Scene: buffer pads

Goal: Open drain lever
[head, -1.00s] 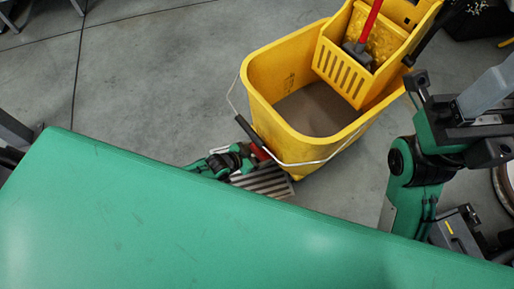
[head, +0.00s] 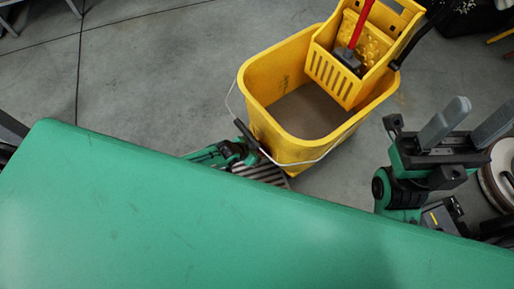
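A yellow mop bucket (head: 290,150) stands upright on the floor at the centre of the head view. I cannot make out its drain lever; the lower left side of the bucket is largely hidden. The green and black end of my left arm, with the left gripper (head: 250,154), is low beside that side of the bucket. Its fingers are too small and covered to read, and I cannot tell if it touches the bucket. My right gripper (head: 466,122) is raised right of the bucket, its two grey fingers apart and empty.
A yellow wringer (head: 334,77) with a red-handled tool (head: 360,27) sits at the bucket's back right. The wire bail with its black grip (head: 246,133) hangs over the left side. Grey floor (head: 150,80) is clear at left.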

